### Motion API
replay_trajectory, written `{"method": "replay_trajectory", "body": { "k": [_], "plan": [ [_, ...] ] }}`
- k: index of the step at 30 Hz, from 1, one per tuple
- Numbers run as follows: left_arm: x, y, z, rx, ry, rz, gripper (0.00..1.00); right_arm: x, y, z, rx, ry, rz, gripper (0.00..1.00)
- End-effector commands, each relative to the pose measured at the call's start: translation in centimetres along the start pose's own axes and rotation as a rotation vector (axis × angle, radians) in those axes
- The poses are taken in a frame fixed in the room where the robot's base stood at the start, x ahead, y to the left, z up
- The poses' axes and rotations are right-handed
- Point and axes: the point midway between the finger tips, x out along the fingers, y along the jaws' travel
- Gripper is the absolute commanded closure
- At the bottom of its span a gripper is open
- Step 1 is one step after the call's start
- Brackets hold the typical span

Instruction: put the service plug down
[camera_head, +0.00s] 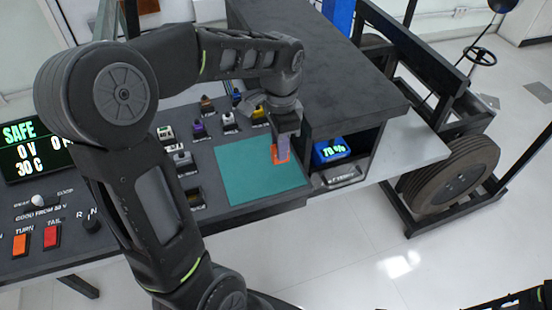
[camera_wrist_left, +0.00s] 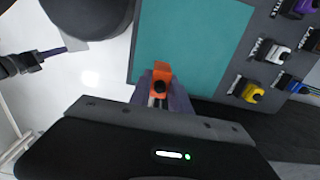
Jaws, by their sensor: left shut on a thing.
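The service plug (camera_head: 274,155) is a small orange piece at the upper right edge of the teal mat (camera_head: 238,184) in the head view. My left gripper (camera_head: 284,146) points down and is shut on it. In the left wrist view the orange plug (camera_wrist_left: 162,70) with a dark round spot sits between the fingertips (camera_wrist_left: 160,92), overlapping the edge of the teal mat (camera_wrist_left: 185,35). I cannot tell whether it touches the surface. My right gripper (camera_wrist_left: 38,60) seems to show at the left of the wrist view; its opening is unclear.
Several coloured plugs or switches (camera_head: 229,122) line the dark panel behind and left of the mat. A dark raised block (camera_head: 340,75) with a bay and blue "70 %" display (camera_head: 331,151) stands at the right. The mat's middle is bare. A SAFE screen (camera_head: 35,148) is at left.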

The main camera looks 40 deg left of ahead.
Motion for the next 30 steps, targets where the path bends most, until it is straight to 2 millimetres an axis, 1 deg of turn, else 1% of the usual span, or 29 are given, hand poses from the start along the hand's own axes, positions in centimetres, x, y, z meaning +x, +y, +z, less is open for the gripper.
{"method": "replay_trajectory", "body": {
  "k": [1, 3, 11, 14, 19, 22, 30],
  "plan": [
    [0.8, 0.0, 0.1, 0.0, -0.002, 0.002, 1.0, -0.1, 0.0, 0.0, 0.0, 0.0, 0.0, 0.64],
    [1.3, 0.0, 0.0, 0.0, -0.001, 0.0, 1.0, -0.1, 0.0, 0.0, 0.0, 0.0, 0.0, 0.64],
    [1.5, -0.1, 0.0, 0.0, 0.001, -0.002, 1.0, -0.1, 0.0, 0.0, 0.0, 0.0, 0.0, 0.64],
    [1.8, 0.0, 0.0, 0.0, -0.001, -0.001, 1.0, -0.1, 0.0, 0.0, 0.0, 0.0, 0.0, 0.64],
    [4.1, 0.0, 0.0, 0.001, -0.002, 0.001, 1.0, -0.1, -0.1, 0.0, 0.0, 0.0, 0.0, 0.64],
    [5.1, 0.0, 0.0, 0.0, -0.001, 0.001, 1.0, -0.2, -0.1, 0.0, 0.0, 0.0, 0.0, 0.64],
    [5.2, 0.0, 0.0, 0.0, 0.0, -0.001, 1.0, -0.1, -0.1, 0.0, 0.0, 0.0, 0.0, 0.64]
  ]
}}
